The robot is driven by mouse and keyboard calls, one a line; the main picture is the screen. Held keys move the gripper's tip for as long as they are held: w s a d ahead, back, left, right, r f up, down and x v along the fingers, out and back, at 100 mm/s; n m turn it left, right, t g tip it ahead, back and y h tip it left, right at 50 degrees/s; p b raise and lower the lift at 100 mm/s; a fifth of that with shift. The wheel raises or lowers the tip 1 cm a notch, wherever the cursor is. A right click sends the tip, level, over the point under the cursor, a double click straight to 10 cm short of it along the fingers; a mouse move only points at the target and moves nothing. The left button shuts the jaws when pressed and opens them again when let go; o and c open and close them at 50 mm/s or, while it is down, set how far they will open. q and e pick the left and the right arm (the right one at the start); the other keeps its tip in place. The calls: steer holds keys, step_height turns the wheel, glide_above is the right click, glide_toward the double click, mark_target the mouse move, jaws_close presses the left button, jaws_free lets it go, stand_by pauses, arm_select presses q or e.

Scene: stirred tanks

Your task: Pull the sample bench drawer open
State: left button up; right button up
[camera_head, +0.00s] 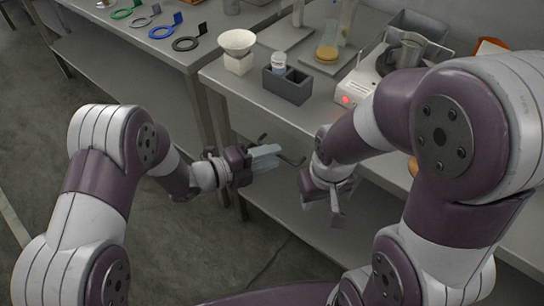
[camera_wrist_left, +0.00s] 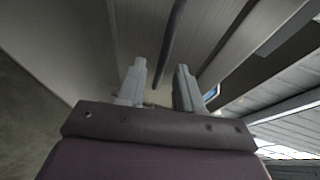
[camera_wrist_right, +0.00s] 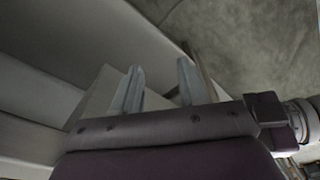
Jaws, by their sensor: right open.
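The sample bench (camera_head: 222,78) stands in the upper middle of the head view. A dark curved piece, perhaps the drawer handle (camera_head: 293,160), shows below its top, just right of my left gripper (camera_head: 266,157). The drawer front is hard to make out in the shade and behind my arms. My left gripper points at the bench's underside with its fingers apart. In the left wrist view (camera_wrist_left: 159,86) a dark bar runs beyond the gap; I cannot tell whether it lies between the fingers. My right gripper (camera_head: 336,205) is open and empty, pointing down above the lower shelf.
On the bench top stand a white funnel-shaped bowl (camera_head: 238,42), a dark block holder (camera_head: 288,86) and a white device with a red light (camera_head: 358,88). Another table (camera_head: 120,25) with several coloured rings is at the upper left.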

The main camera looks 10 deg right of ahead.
arm_select(q)
steer(key=shift+w+d+f, duration=0.1)
steer(key=shift+w+d, duration=0.1)
steer(key=shift+d, duration=0.5)
jaws_close()
stand_by(1.0)
